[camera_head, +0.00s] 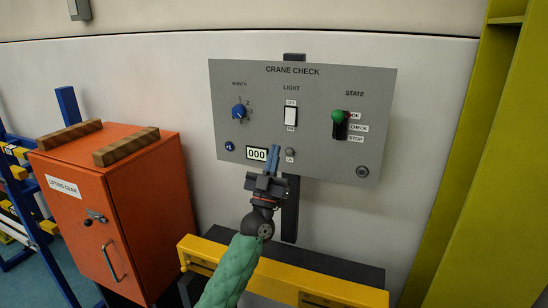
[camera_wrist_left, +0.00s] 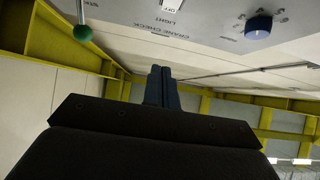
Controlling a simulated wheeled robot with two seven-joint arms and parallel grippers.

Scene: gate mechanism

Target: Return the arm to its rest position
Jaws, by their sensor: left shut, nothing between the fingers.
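My left gripper (camera_head: 273,160) is shut and empty, in front of the lower middle of the grey CRANE CHECK panel (camera_head: 258,95). Its green-sleeved arm comes up from the bottom of the head view. The fingers hide part of the panel between the 000 counter (camera_head: 256,154) and a small round button (camera_head: 290,153). I cannot tell whether they touch the panel. My right gripper is not in view.
The panel has a blue MONTH knob (camera_head: 239,111), a white LIGHT switch (camera_head: 291,115) and a green-knobbed STATE lever (camera_head: 338,116) beside OK. An orange cabinet (camera_head: 120,200) stands left, a yellow beam (camera_head: 290,275) runs below, and a yellow-green post (camera_head: 470,180) stands right.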

